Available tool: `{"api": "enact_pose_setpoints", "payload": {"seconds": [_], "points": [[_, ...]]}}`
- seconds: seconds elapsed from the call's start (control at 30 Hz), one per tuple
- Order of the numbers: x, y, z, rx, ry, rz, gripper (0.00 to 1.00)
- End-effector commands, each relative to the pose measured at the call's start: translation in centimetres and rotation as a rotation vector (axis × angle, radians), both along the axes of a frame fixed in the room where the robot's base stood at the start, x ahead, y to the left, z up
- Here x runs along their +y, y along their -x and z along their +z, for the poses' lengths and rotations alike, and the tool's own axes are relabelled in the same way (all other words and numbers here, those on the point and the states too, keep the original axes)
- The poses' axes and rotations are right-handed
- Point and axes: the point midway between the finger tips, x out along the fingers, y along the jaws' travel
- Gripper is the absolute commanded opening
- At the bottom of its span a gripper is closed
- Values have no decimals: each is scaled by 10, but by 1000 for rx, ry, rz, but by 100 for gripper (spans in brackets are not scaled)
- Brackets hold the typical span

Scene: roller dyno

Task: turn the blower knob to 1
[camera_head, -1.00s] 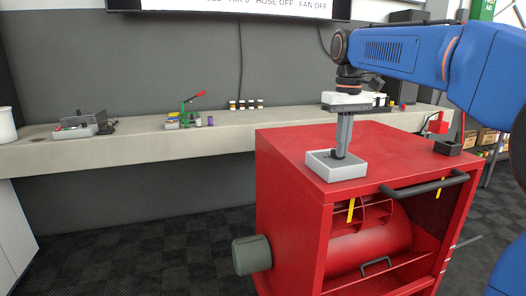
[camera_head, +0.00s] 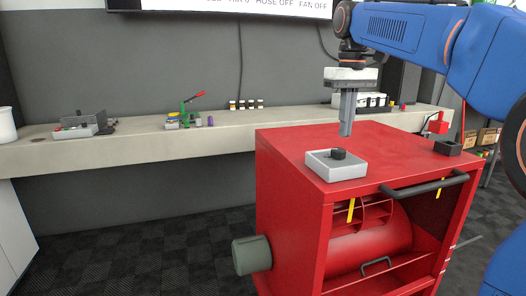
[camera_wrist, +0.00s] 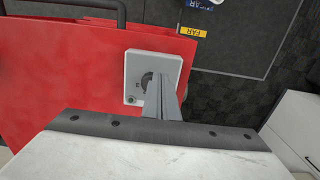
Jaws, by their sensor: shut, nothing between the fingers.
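The blower knob (camera_head: 338,154) is a small black knob on a light grey box (camera_head: 336,170) on top of the red blower cabinet (camera_head: 290,150). In the wrist view the box (camera_wrist: 136,63) shows with a dark dial around the knob, partly hidden by my fingers; the knob's setting cannot be read. My gripper (camera_head: 345,134) is shut and empty, pointing down, above and slightly right of the knob, apart from it. It also shows in the wrist view (camera_wrist: 165,78).
A small black block (camera_head: 447,147) sits on the cabinet's right side, and a black handle (camera_head: 425,186) runs along its front edge. A workbench (camera_head: 150,140) with tools stands behind. A screen at the top reads "FAN OFF". The cabinet top is mostly clear.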

Motion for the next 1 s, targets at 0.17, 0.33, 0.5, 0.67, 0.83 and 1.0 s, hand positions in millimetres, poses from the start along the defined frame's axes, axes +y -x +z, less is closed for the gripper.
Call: {"api": "enact_pose_setpoints", "payload": {"seconds": [0.17,0.33,0.5,0.67,0.83,1.0], "points": [[0,0,0,1,0,0,0],[-3,-2,1,1,0,-1,0],[-19,-12,7,2,1,-3,0],[-25,-15,6,2,1,0,0],[-25,-14,-10,3,0,0,0],[-24,-14,-30,2,1,0,0]]}}
